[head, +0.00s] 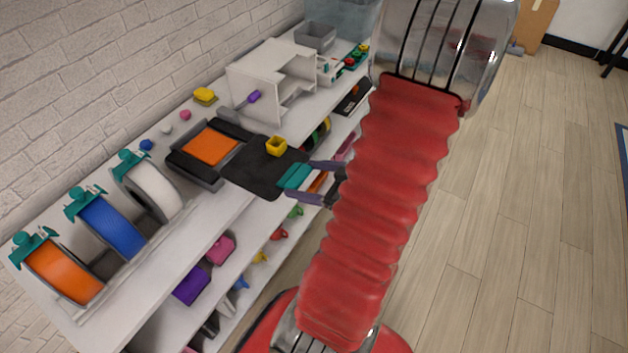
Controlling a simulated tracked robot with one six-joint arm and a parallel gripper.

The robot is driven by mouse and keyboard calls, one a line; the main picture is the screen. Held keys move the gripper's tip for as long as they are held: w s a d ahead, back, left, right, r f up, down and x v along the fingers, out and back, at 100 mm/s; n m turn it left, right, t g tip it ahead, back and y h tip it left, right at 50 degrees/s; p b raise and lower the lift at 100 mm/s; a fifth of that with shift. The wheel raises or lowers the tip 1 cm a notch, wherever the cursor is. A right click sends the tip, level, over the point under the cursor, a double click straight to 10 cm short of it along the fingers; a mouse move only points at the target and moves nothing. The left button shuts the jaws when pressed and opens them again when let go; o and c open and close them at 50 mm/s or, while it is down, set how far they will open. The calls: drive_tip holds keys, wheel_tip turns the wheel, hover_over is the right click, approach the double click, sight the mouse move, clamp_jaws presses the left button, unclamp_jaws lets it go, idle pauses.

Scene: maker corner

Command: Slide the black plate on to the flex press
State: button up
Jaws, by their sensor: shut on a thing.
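The black plate (252,174) lies roughly level at the front edge of the white bench top, its far left end beside or against the black-framed unit with an orange pad (210,148), which I take for the flex press. I cannot tell whether the plate overlaps its frame. A small yellow open-topped cube (276,146) stands on the plate. A teal grip (296,177) is at the plate's right end. My gripper (316,182) is shut on the black plate at this grip, one finger on each side. My red-sleeved arm hides the area to the right.
Orange (64,271), blue (108,229) and white (155,186) spools on teal-topped holders stand at the left. A white open box-like enclosure (270,82) stands behind the plate, with a purple-handled scraper (248,100) nearby. Lower shelves hold small coloured parts. The wooden floor at right is clear.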

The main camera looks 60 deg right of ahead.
sight(256, 164)
drive_tip(key=shift+w+a, duration=0.15)
drive_tip(key=shift+w, duration=4.95)
drive_tip(key=shift+w+a, duration=0.15)
drive_tip(key=shift+w, duration=4.9)
drive_tip(key=shift+f, duration=1.25)
drive_tip(key=o, duration=1.1)
drive_tip(key=shift+f, duration=0.65)
drive_tip(key=shift+s+d, duration=0.1)
drive_tip(key=shift+s, duration=1.55)
